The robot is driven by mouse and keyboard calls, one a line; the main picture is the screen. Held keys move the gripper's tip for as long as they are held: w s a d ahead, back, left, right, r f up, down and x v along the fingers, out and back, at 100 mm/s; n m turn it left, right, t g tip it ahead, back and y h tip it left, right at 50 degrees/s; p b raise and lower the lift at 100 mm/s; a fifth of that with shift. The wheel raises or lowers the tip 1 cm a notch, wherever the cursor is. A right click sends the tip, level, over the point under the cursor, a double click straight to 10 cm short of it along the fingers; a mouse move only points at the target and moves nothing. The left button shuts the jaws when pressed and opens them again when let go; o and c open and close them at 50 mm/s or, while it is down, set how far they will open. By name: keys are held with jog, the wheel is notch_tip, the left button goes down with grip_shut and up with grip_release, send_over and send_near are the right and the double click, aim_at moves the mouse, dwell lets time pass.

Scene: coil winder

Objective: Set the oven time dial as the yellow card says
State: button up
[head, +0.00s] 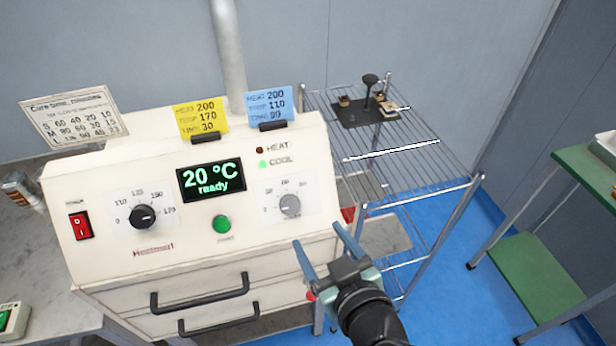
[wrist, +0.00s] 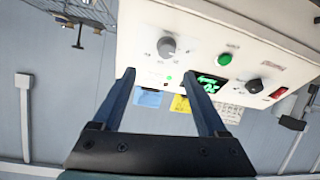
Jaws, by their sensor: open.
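The cream oven (head: 190,255) has a sloped panel. The time dial, a grey knob (head: 289,205) with a small printed scale, is at the panel's right; its pointer is too small to read surely. It also shows in the wrist view (wrist: 167,45), beyond my fingertips. The yellow card (head: 201,118) stands on the oven top and appears to read HEAT 200, TEMP 170, TIME 30. It is upside down in the wrist view (wrist: 180,104). My gripper (head: 319,234) is open and empty, in front of the panel, right of and below the grey knob, apart from it.
A black temperature knob (head: 143,216), red switch (head: 80,226), green button (head: 222,224) and display (head: 211,181) reading "20 °C ready" share the panel. A blue card (head: 270,105) stands beside the yellow one. Drawer handles (head: 200,293) protrude below. A wire rack (head: 400,165) stands right.

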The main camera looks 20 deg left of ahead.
aim_at(292, 208)
jog(key=shift+g, duration=0.3)
jog(key=p+x, duration=0.2)
jog(key=x, duration=0.3)
jog(key=p+x, duration=0.2)
jog(key=x, duration=0.4)
jog(key=shift+a, duration=0.45)
grip_shut()
